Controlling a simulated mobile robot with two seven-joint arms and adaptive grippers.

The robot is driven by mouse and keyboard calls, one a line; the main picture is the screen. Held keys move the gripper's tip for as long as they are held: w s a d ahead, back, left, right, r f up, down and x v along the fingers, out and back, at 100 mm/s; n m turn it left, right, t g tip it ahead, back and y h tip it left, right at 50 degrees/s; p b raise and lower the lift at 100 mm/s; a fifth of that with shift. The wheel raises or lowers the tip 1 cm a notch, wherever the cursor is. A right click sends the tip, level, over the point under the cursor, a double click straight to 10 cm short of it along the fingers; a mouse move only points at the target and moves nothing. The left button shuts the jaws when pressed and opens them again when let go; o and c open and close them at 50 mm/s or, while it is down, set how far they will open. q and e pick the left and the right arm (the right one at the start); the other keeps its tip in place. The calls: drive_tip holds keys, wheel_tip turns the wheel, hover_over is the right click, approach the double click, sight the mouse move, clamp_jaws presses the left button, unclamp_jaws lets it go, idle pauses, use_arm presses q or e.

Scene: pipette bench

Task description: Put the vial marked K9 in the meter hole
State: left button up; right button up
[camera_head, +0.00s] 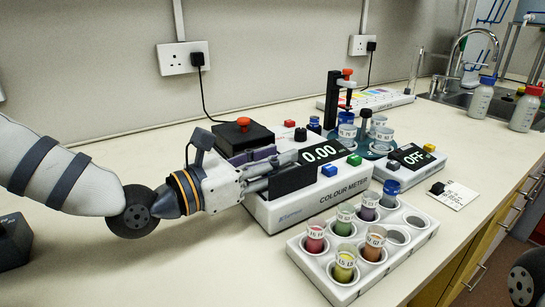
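The colour meter (330,190) is a white box with a display reading 0.00. My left gripper (293,178) reaches across its left part, with dark finger pads in front of the display's left side. I cannot tell how far apart the fingers are or whether anything is between them. The meter hole is not visible. A white rack (318,268) in front holds a red vial (315,238), a green vial (344,220), a purple vial (369,206), a blue vial (391,188), an orange vial (374,245) and a yellow vial (344,267). I cannot make out K9 on any label. My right gripper is out of view.
Behind the meter are a black box with a red knob (243,123) and a dark stand (333,100) with cups around it. A smaller device (412,158) reading OFF stands right of the meter. Some rack holes (398,236) are empty. Bench space at front left is clear.

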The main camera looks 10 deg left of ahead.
use_arm(q)
drive_tip(key=shift+r, duration=0.2)
drive_tip(key=p+v, duration=0.1)
drive_tip(key=v, duration=0.4)
drive_tip(key=p+v, duration=0.1)
drive_tip(key=v, duration=0.1)
drive_tip(key=shift+s+a+r+p, duration=0.2)
drive_tip(key=shift+r+p, duration=0.15)
drive_tip(key=shift+r, duration=0.05)
drive_tip(key=shift+f, duration=0.25)
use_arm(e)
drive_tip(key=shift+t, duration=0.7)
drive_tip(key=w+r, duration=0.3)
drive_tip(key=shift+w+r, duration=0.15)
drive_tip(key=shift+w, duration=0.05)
